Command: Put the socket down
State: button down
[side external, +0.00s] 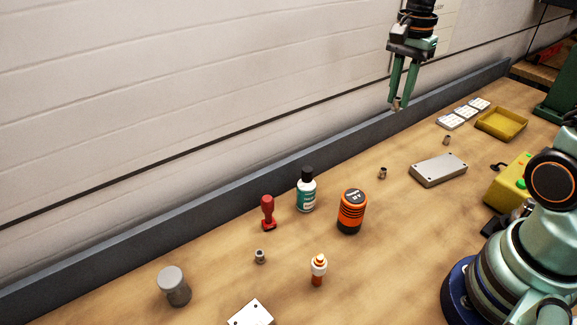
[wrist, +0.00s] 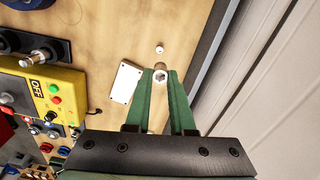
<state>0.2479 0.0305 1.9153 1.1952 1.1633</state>
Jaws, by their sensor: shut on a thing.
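My gripper (side external: 396,101) is raised high above the far side of the bench, its green fingers pointing down. It is shut on a small metal socket (side external: 397,105), which shows between the fingertips in the wrist view (wrist: 160,75). The socket is held clear of the bench top (side external: 345,285). Similar small sockets stand on the wood: one near the front (side external: 260,256), one in the middle (side external: 382,173) and one near the white cards (side external: 446,140).
A grey metal plate (side external: 438,169), yellow tray (side external: 501,124) and yellow control box (wrist: 45,100) lie to the right. An orange-black can (side external: 352,212), green-white bottle (side external: 306,192), red stamp (side external: 268,213) and grey cylinder (side external: 173,286) stand leftward. A dark rail (side external: 150,255) edges the wall.

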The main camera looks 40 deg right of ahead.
jog(key=r+m, duration=0.2)
send_over(441, 165)
notch_tip(441, 165, down, 20)
jog(key=shift+d+f, duration=0.1)
jog(key=c, duration=0.8)
grip_release()
jog(key=shift+o, duration=0.2)
